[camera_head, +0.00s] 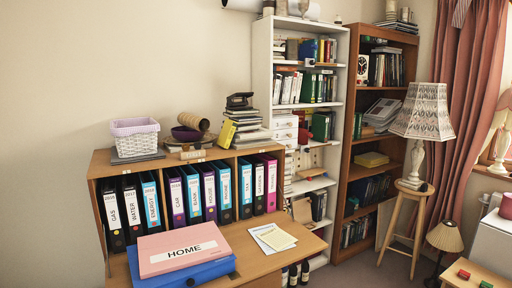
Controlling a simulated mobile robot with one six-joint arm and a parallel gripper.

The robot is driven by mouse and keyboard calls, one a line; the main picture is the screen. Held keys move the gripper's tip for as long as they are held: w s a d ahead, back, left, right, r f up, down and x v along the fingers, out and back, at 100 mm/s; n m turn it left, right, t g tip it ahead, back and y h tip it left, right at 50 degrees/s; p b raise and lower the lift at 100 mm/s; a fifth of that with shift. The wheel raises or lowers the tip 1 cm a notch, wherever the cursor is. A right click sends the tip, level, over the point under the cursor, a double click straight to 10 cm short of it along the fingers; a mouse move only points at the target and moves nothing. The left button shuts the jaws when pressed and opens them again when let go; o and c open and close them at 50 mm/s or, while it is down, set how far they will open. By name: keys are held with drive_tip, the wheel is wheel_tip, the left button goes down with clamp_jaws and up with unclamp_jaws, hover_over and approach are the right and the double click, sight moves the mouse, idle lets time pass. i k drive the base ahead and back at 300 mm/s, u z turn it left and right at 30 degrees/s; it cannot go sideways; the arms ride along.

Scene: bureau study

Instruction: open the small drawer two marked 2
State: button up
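My gripper is not in view. The binder shelf partly hides the stack's lower part. The bureau's front below the desk top is mostly out of view.
Binders (192,193) fill the bureau's shelf. A pink HOME folder (182,250) on a blue one and papers (272,238) lie on the desk top. A basket (135,137) stands above. A lamp (424,113) on a stool (407,222) stands right; some floor shows there.

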sight(288, 133)
drive_tip(key=u, duration=0.3)
drive_tip(key=k, duration=0.9)
drive_tip(key=i, duration=0.45)
drive_tip(key=z, duration=0.85)
drive_tip(key=i, duration=1.5)
drive_tip(key=u, duration=0.6)
drive_tip(key=i, duration=1)
drive_tip(key=u, duration=0.6)
